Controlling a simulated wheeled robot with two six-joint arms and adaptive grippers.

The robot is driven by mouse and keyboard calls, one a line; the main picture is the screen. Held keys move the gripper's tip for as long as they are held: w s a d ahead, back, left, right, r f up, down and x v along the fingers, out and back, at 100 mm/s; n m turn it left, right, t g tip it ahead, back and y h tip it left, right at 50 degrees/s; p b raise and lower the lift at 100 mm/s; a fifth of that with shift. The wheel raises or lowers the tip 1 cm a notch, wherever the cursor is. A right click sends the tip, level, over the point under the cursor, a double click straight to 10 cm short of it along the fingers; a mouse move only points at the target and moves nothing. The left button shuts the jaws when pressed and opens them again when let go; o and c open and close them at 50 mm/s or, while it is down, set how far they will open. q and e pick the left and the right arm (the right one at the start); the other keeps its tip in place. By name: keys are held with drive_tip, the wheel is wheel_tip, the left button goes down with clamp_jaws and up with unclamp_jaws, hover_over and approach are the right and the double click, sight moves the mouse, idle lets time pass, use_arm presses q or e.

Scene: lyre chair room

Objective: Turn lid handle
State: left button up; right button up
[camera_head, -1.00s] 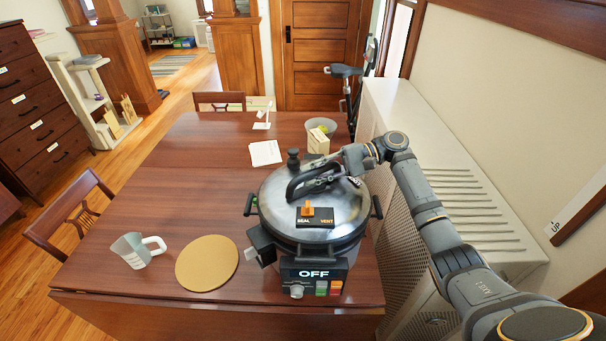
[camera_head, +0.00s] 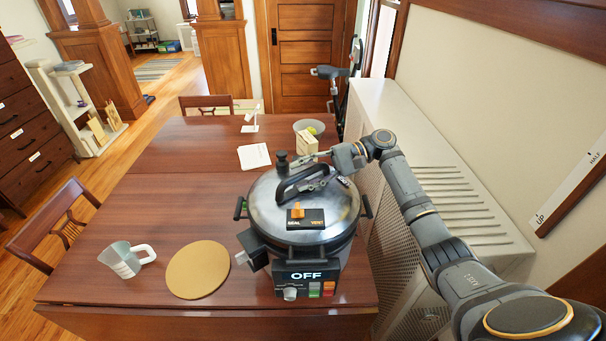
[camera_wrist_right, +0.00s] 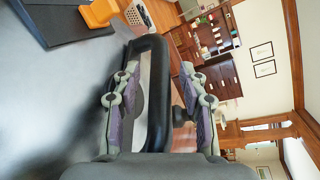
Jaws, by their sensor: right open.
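A silver pressure cooker lid (camera_head: 264,211) sits on the black-based cooker on the table. Its black arched handle (camera_head: 289,182) stands on top of the lid. My right gripper (camera_head: 309,171) is at the handle, coming from the right and behind. In the right wrist view the black handle (camera_wrist_right: 157,100) runs between the two spread fingers of my right gripper (camera_wrist_right: 158,78), with a gap visible on its left side. Contact on its right side is hard to tell. My left gripper is out of view.
The orange valve lever (camera_head: 297,211) on the lid lies in front of the handle. A black knob (camera_head: 282,160) stands behind it. A mug (camera_head: 121,262) and round tan mat (camera_head: 197,270) lie left. A radiator cover (camera_head: 392,140) stands right. The table's left middle is clear.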

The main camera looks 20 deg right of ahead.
drive_tip(key=v, duration=1.1)
drive_tip(key=shift+d, duration=0.3)
